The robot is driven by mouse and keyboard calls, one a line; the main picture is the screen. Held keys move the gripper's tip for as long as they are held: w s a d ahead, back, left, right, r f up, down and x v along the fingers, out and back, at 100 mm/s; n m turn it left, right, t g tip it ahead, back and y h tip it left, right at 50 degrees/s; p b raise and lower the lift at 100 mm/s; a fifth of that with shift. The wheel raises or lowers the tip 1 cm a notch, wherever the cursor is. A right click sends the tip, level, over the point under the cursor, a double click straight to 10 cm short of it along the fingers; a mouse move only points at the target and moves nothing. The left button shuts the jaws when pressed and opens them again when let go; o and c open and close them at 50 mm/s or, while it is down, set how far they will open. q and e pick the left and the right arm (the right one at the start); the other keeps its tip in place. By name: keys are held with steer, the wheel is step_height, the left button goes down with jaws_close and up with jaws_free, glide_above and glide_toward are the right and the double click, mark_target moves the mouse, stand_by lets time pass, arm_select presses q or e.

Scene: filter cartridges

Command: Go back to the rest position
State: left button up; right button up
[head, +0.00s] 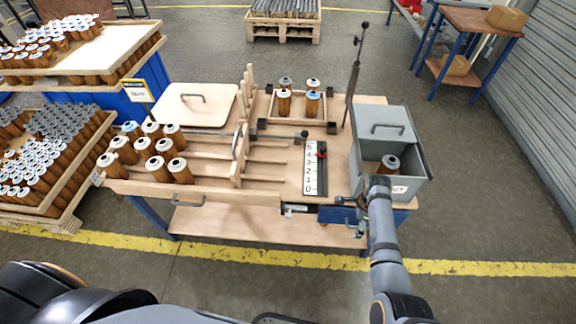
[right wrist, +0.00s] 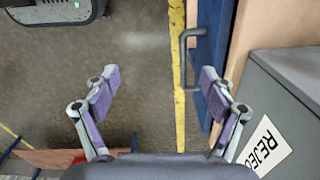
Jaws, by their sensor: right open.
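My right gripper (head: 361,222) is at the front right of the workbench, beside the grey reject bin (head: 412,188). In the right wrist view the right gripper (right wrist: 160,88) is open, with nothing between its fingers and the floor below. The bin, with its "REJECT" label partly cut off (right wrist: 267,147), is just right of it there. My left gripper is not in view.
The bench (head: 225,192) holds a rack of several cartridges (head: 143,152), a small tray with several more (head: 298,101), a lidded panel (head: 194,103) and a number scale (head: 310,168). A blue drawer with a handle (right wrist: 183,60) is close to the right fingers. Open floor lies in front.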

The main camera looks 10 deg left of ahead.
steer(key=shift+d+f, duration=0.1)
steer(key=shift+d, duration=0.15)
steer(key=shift+a, duration=0.1)
steer(key=s+d+f+n, duration=0.2)
steer(key=s+f+n, duration=0.2)
steer(key=s+f, duration=0.4)
steer(key=s+d+f+n, duration=0.3)
steer(key=s+f, duration=0.2)
steer(key=f, duration=0.4)
steer(key=s+d+f+n, duration=0.2)
steer(key=s+f+n, duration=0.1)
steer(key=s, duration=0.6)
steer(key=s+d+f+n, duration=0.3)
steer(key=s+f+n, duration=0.1)
steer(key=s, duration=0.5)
steer(key=s+d+f+n+t, duration=0.1)
steer(key=s+d+f+n, duration=0.2)
steer(key=s, duration=0.6)
steer(key=shift+s+d+f+n+h, duration=0.2)
steer(key=shift+f+n+h, duration=0.2)
steer(key=shift+f+n, duration=0.25)
steer(key=shift+r, duration=0.1)
